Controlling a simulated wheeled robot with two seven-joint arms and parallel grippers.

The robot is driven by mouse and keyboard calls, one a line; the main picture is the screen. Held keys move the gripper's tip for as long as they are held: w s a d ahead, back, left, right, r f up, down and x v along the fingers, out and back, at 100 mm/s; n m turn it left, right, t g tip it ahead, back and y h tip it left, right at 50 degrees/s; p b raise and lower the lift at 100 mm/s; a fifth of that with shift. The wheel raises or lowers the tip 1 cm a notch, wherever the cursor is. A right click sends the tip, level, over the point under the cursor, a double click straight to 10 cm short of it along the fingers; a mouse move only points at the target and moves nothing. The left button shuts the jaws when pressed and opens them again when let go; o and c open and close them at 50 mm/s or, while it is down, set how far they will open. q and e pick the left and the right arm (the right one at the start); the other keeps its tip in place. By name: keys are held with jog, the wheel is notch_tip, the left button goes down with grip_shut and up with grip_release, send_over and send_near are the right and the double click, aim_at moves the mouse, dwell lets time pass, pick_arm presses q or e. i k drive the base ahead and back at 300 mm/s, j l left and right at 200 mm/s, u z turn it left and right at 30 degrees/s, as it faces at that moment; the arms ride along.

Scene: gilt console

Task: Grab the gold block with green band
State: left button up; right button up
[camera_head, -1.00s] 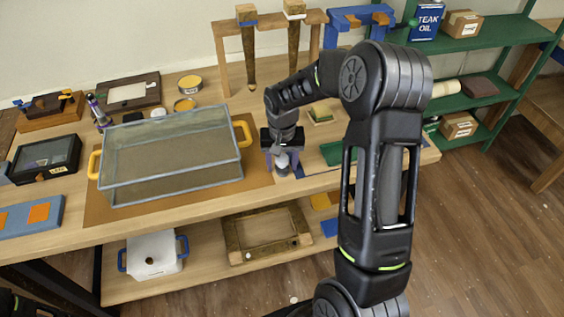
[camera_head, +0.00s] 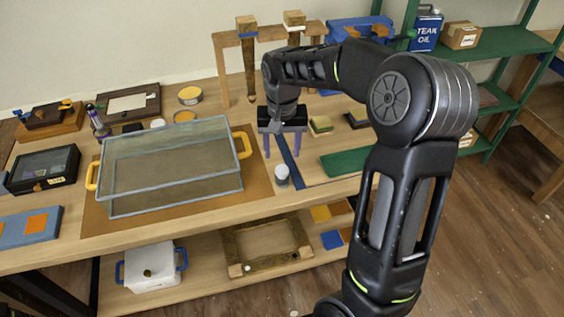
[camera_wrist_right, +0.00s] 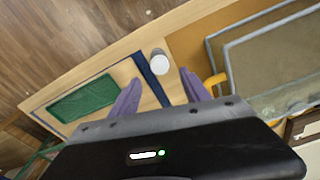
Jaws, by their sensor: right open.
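A small block with a gold-tan top and a green edge (camera_head: 320,124) lies on the table just right of my right gripper in the head view; it looks like the gold block with green band. It is not visible in the right wrist view. My right gripper (camera_head: 282,153) is open and empty, fingers pointing down, apart from the block. Its two purple-grey fingers also show in the right wrist view (camera_wrist_right: 161,84), with bare wood and a blue strip between and beyond them. My left gripper is not in view.
A white-topped jar (camera_head: 282,176) stands below the right gripper. A glass tank (camera_head: 172,190) with yellow handles stands to the left. A dark block (camera_head: 357,119) and green mat (camera_head: 346,161) lie to the right. A wooden rack (camera_head: 222,70) stands behind.

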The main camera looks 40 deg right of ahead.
aim_at(321, 125)
jog(key=z, duration=1.5)
